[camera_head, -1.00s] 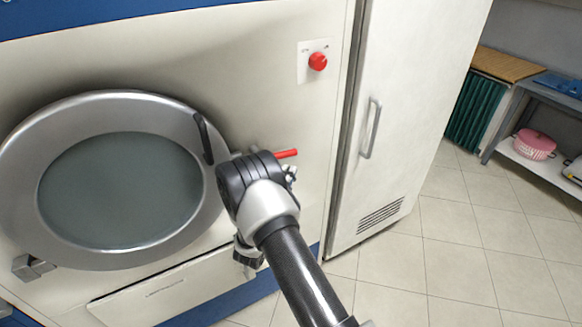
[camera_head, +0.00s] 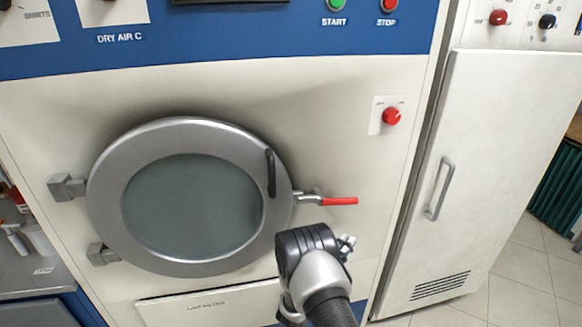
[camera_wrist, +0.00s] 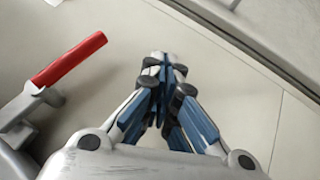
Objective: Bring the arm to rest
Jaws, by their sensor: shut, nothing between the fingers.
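My gripper (camera_wrist: 163,60) is shut and empty in the wrist view, its fingertips together in front of the pale machine panel. In the head view the fingers are hidden behind my arm's black and silver wrist (camera_head: 308,262), which stands low, right of the round door. A red-handled latch (camera_head: 338,201) sits at the right of the door, above my wrist. The red handle (camera_wrist: 70,59) also shows at the left in the wrist view, apart from the fingers.
The round dryer door (camera_head: 278,215) with grey glass lies against the machine front. A red knob (camera_head: 391,116) is at upper right. A tall white cabinet (camera_head: 480,170) with a vertical handle (camera_head: 440,188) stands at the right. Tiled floor (camera_head: 515,290) is free at lower right.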

